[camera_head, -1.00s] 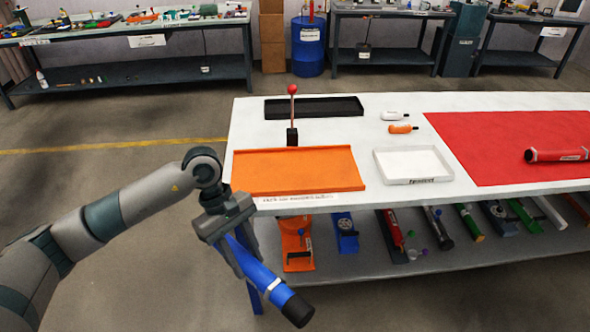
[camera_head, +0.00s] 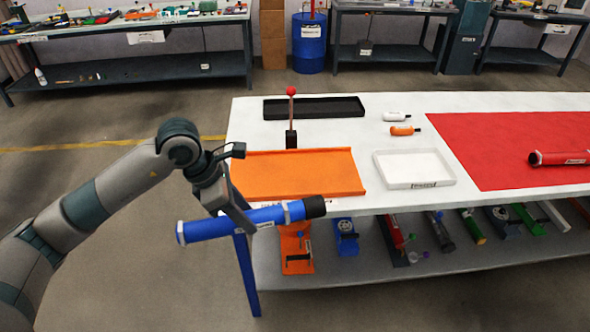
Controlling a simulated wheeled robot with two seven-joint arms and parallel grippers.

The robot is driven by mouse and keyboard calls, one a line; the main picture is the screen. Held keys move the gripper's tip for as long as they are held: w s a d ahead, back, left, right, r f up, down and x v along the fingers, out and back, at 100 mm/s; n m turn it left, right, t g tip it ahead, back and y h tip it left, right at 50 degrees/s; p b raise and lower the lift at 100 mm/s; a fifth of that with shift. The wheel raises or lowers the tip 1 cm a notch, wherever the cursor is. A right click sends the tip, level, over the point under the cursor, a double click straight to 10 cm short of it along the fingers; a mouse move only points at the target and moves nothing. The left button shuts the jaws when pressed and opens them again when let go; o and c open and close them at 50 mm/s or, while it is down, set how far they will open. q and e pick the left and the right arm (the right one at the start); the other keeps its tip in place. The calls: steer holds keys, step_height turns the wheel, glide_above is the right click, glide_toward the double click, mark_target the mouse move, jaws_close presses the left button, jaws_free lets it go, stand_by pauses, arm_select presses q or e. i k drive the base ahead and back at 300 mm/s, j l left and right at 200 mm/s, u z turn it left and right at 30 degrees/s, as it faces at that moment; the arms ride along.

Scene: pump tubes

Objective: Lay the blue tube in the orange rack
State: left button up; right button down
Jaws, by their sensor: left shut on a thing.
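The blue tube (camera_head: 268,217) has a black cap at its right end and a pale band near it. My left gripper (camera_head: 247,222) is shut on the tube around its middle. It holds the tube nearly level, right end slightly higher, in front of the table's front left edge. The orange rack (camera_head: 300,173) is a flat tray at the front left of the white table, just behind the tube; no tube shows in it. My right gripper is not in view.
A red-knobbed lever (camera_head: 291,115) stands behind the rack, before a black tray (camera_head: 314,107). A white tray (camera_head: 414,168) sits right of the rack. A red tube (camera_head: 560,158) lies on a red mat (camera_head: 500,130). The lower shelf (camera_head: 400,262) holds several tubes and tools.

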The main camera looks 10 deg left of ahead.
mark_target(279, 175)
steer(key=i, duration=0.9)
